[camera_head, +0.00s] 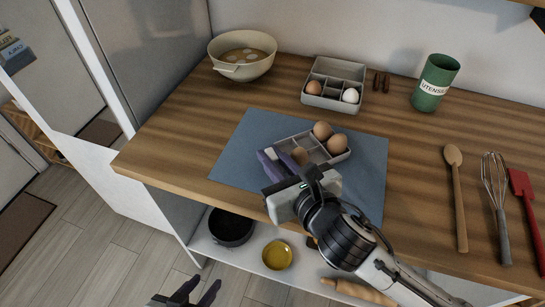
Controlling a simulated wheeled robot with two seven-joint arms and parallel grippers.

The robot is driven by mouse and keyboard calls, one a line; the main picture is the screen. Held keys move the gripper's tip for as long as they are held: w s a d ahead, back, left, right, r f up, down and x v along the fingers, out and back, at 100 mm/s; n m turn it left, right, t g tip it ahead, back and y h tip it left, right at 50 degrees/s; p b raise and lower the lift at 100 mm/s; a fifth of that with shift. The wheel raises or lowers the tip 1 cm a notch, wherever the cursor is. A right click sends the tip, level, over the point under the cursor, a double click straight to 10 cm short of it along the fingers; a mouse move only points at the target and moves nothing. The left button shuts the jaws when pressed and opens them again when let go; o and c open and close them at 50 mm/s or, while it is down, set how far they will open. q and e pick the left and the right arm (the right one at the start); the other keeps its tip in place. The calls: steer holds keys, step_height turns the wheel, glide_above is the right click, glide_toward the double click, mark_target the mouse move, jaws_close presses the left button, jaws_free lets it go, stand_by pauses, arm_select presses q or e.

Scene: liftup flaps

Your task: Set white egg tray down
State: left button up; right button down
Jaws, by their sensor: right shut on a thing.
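The white egg tray (340,158) holds several brown eggs (322,130). It is over the blue mat (245,142) on the wooden counter; I cannot tell whether it touches the mat. My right gripper (277,160), with purple fingers, is shut on the tray's left end. The gripper and wrist hide part of the tray and mat. My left gripper (196,292) is low at the bottom edge, away from the counter, with its two dark fingers apart and nothing between them.
Behind the mat stands an open grey egg box (320,101) with a brown and a white egg. A cream bowl (242,57) is at back left, a green utensil pot (434,83) at back right. A wooden spoon (457,190), whisk (497,190) and red spatula (525,200) lie right.

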steer(key=c, duration=1.7)
jaws_free()
steer(key=shift+c, duration=0.2)
